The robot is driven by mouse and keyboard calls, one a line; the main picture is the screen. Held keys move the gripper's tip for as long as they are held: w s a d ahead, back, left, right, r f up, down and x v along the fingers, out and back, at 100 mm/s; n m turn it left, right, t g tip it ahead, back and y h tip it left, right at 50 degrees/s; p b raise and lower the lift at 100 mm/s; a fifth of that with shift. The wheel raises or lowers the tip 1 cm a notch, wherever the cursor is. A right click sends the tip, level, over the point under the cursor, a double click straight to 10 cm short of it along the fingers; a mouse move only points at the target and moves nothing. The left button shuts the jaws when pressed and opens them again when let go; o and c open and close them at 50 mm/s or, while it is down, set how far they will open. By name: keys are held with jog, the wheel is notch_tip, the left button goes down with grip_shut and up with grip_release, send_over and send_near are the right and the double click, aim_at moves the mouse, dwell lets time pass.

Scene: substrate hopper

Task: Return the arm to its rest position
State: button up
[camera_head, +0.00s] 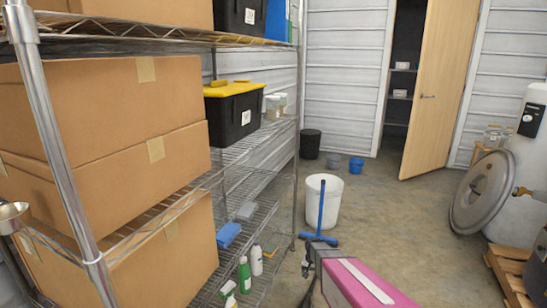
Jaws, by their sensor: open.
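My arm shows at the bottom centre of the head view as a pink and white link. My gripper (309,268) is the dark end part at its left, hanging over the concrete floor to the right of the wire shelf (120,248). The jaws are open, with nothing seen between them. The fingertips are small and partly hidden by the link and the frame's lower edge.
Cardboard boxes (105,105) and a black bin with a yellow lid (234,112) fill the shelf. A white bucket (322,205) and a blue squeegee (320,215) stand beyond my gripper. A large round lid (482,192) and pallet (508,270) are at right.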

jog(key=s+r+n, duration=0.1)
jog(key=s+r, duration=0.8)
jog(key=r, duration=0.3)
jog(key=s+r+n, duration=0.2)
jog(key=s+r, duration=0.7)
jog(key=r, duration=0.3)
jog(key=shift+r, duration=0.2)
